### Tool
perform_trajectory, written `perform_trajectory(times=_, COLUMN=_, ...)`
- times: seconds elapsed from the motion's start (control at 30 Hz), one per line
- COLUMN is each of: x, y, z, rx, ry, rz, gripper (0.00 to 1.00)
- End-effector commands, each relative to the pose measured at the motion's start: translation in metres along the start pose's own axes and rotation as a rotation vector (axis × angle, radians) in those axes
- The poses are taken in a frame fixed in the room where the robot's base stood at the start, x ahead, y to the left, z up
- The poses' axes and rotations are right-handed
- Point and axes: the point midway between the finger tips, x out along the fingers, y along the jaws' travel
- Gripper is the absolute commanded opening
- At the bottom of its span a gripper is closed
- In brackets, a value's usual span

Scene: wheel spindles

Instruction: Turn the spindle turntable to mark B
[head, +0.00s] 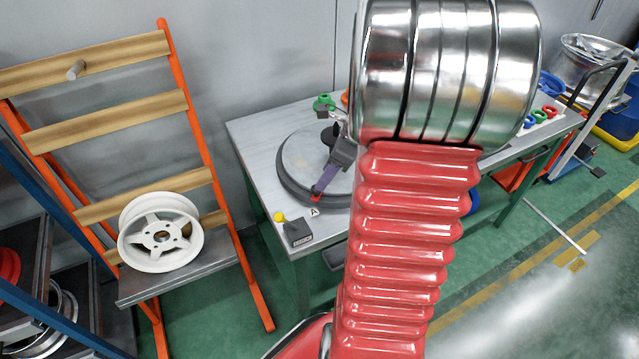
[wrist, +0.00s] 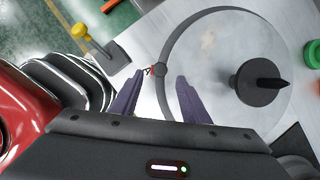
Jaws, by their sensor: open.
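The spindle turntable (head: 296,159) is a pale round disc with a dark rim on the bench, partly hidden by my arm. In the wrist view the turntable (wrist: 208,50) carries a dark upright spindle (wrist: 258,82). A small dark knob (wrist: 160,70) with a red piece (wrist: 150,71) beside it sits at the rim. My gripper (head: 322,187) is over the near rim, close to the label A (head: 315,212). In the wrist view its purple fingers (wrist: 158,84) are apart, with the knob showing between their tips; contact cannot be told. I see no mark B.
A dark block with a yellow-knobbed lever (head: 297,232) stands at the bench's front left corner, near my gripper. Green (head: 323,103) and other coloured parts lie at the back. A white wheel (head: 160,233) rests on an orange rack at left.

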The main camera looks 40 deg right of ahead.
Motion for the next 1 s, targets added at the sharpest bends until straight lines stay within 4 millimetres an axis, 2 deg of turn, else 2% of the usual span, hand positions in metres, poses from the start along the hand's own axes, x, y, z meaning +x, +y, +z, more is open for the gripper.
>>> perform_trajectory(times=0.2, x=0.033, y=0.000, z=0.000, rx=0.000, ry=0.001, rz=0.003, gripper=0.42)
perform_trajectory(times=0.4, x=0.049, y=0.000, z=0.000, rx=-0.002, ry=0.000, rz=0.001, gripper=0.42)
perform_trajectory(times=0.73, x=0.051, y=0.000, z=0.000, rx=-0.002, ry=0.000, rz=0.000, gripper=0.41)
perform_trajectory(times=1.0, x=0.051, y=0.000, z=0.001, rx=-0.002, ry=0.000, rz=0.000, gripper=0.22)
